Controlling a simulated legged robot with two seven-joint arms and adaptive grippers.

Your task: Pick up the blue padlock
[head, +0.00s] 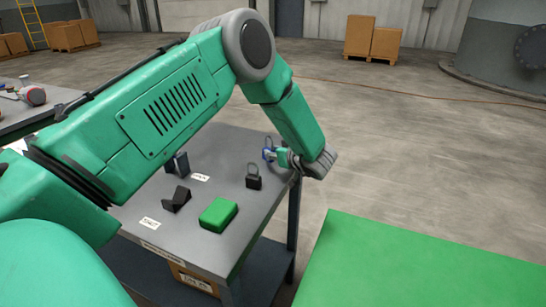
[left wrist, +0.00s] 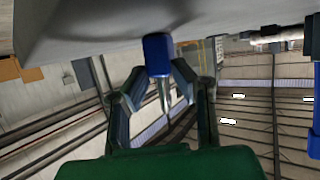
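The blue padlock (head: 268,154) is near the right far corner of the grey table (head: 222,160), partly covered by my left gripper (head: 276,155). In the left wrist view its blue body (left wrist: 158,54) is against the grey surface at the top, with its thin metal shackle pointing down toward the camera. The fingers of my left gripper (left wrist: 158,75) stand on both sides of the padlock, tips close to its body. I cannot tell whether they touch it. My right gripper is not in view.
A black padlock (head: 253,181) stands close by on the table. A green block (head: 218,214), a black angled piece (head: 176,199), a dark upright piece (head: 178,164) and white labels are also there. A labelled cardboard box (head: 195,281) sits below. A flat green surface (head: 420,268) lies at right.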

